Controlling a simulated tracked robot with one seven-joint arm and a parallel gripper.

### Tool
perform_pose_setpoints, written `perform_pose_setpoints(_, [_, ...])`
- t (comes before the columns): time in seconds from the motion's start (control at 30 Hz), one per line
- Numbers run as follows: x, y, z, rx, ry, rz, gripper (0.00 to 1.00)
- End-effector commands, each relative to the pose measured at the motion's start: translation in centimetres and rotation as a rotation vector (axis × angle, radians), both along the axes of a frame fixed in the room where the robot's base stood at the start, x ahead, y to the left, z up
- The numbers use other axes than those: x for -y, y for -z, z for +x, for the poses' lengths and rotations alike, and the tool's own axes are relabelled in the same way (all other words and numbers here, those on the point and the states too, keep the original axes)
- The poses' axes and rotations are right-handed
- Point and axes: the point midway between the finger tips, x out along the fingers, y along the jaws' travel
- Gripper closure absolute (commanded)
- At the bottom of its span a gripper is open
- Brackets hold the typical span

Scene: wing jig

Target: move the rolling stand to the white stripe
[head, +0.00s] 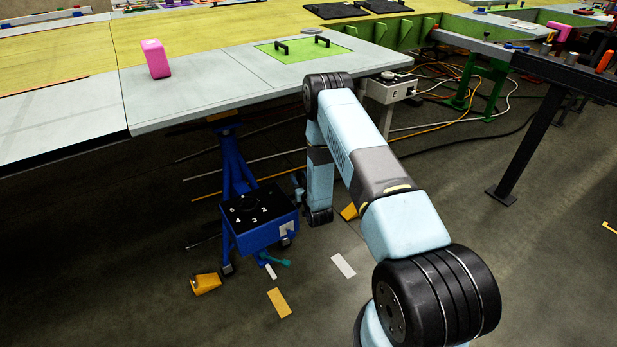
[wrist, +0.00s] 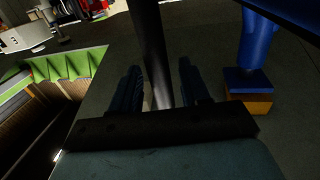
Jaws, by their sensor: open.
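The rolling stand (head: 262,228) is blue, with a black numbered top, and stands on the floor beneath the table edge. The white stripe (head: 343,265) lies on the floor to its right, apart from it. My gripper is down at the stand's right side, mostly hidden behind my wrist in the head view. In the wrist view my gripper (wrist: 160,78) is open, and a dark upright bar (wrist: 149,40) shows between its fingers. I cannot tell whether they touch it or whether the bar belongs to the stand.
A yellow stripe (head: 279,302) and an orange wedge (head: 205,284) lie near the stand; another wedge (head: 349,212) is by my wrist. A blue post on an orange block (wrist: 248,104) shows right in the wrist view. Cables (head: 450,90) lie behind. Floor around the white stripe is clear.

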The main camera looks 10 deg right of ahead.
Motion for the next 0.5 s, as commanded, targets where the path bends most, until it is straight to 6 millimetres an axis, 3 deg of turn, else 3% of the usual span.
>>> perform_pose_setpoints(0.43, [-0.15, 0.01, 0.91, -0.001, 0.000, 0.000, 0.54])
perform_pose_setpoints(0.5, [-0.16, 0.01, 0.91, -0.001, 0.000, 0.000, 0.61])
